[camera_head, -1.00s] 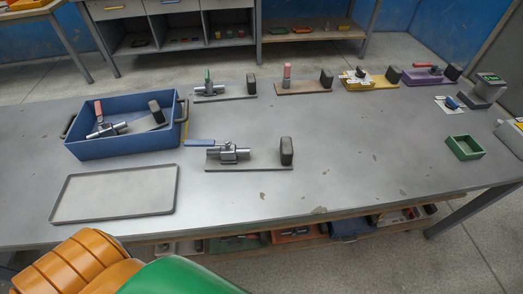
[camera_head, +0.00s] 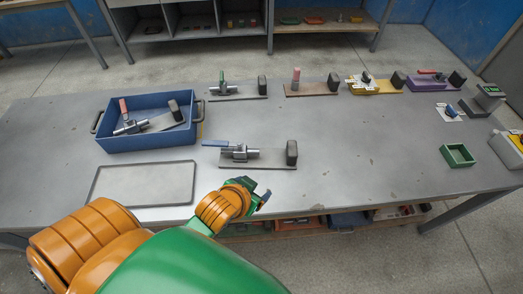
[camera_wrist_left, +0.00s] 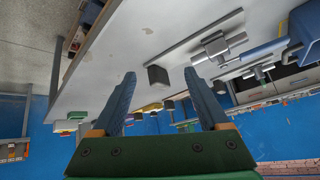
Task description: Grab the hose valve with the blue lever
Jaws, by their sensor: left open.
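The hose valve with the blue lever (camera_head: 240,153) lies on a flat plate with a dark upright block (camera_head: 291,152) at its right end, near the middle of the table. Its blue lever (camera_head: 215,143) points left. In the left wrist view the valve (camera_wrist_left: 217,46) is at the upper right, with the blue lever (camera_wrist_left: 263,50) to its right. My left gripper (camera_head: 262,194) is in front of the plate, near the table's front edge, apart from the valve. In the left wrist view its two fingers (camera_wrist_left: 162,95) are spread with nothing between them. My right gripper is not in view.
A blue bin (camera_head: 150,143) holding a red-levered valve stands at the left, with an empty grey tray (camera_head: 143,202) in front. A green-levered valve (camera_head: 223,88) and other fixtures line the back. A green box (camera_head: 457,155) sits at the right. The table's middle right is clear.

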